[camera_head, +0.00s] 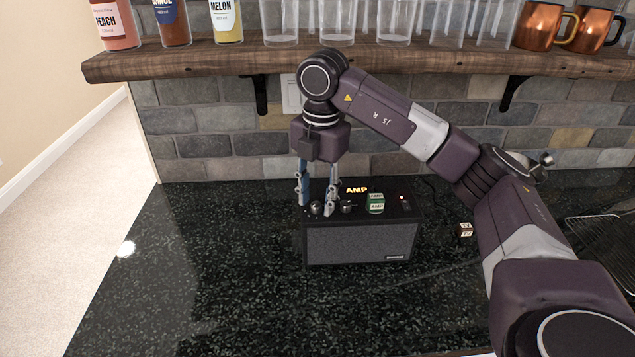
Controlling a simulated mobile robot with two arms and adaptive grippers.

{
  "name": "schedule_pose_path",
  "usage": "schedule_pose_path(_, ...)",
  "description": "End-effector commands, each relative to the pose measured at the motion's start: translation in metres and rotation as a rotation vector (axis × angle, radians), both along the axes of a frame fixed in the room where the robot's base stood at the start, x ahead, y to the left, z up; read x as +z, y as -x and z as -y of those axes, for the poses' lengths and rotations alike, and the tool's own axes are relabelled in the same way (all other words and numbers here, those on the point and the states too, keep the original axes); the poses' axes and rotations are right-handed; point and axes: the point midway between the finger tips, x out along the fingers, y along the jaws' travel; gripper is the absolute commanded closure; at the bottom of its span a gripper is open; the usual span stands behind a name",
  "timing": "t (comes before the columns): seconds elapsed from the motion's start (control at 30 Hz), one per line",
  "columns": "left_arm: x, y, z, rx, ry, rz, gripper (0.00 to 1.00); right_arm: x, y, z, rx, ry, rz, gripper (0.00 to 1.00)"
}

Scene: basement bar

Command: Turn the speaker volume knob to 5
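The speaker (360,243) is a black amp with a grey front grille, standing on the dark counter against the brick wall. Its top panel has a lit "AMP" sign, a small red light and small dark knobs. One knob (316,208) is at the left of the panel and another knob (347,207) is just right of it. My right gripper (317,205) points down over the left end of the panel, with its fingers apart on either side of the left knob. I cannot tell whether the fingertips touch it. Knob markings are too small to read. My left gripper is out of view.
A small green and white AMP block (376,204) sits on the speaker top. A small cube (466,230) lies on the counter (210,270) to the right, near a wire rack (605,245). A wooden shelf (200,64) with bottles, glasses and copper mugs overhangs behind.

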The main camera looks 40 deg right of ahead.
Motion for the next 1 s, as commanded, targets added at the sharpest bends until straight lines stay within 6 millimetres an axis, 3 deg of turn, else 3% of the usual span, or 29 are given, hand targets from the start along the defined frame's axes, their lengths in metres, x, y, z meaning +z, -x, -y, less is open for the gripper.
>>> schedule_pose_path(0.6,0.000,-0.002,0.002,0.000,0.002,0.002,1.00,0.094,0.003,0.003,-0.003,0.000,0.007,0.65)
schedule_pose_path(1.0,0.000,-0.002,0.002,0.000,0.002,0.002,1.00,0.116,0.005,0.003,-0.002,0.000,0.002,0.65)
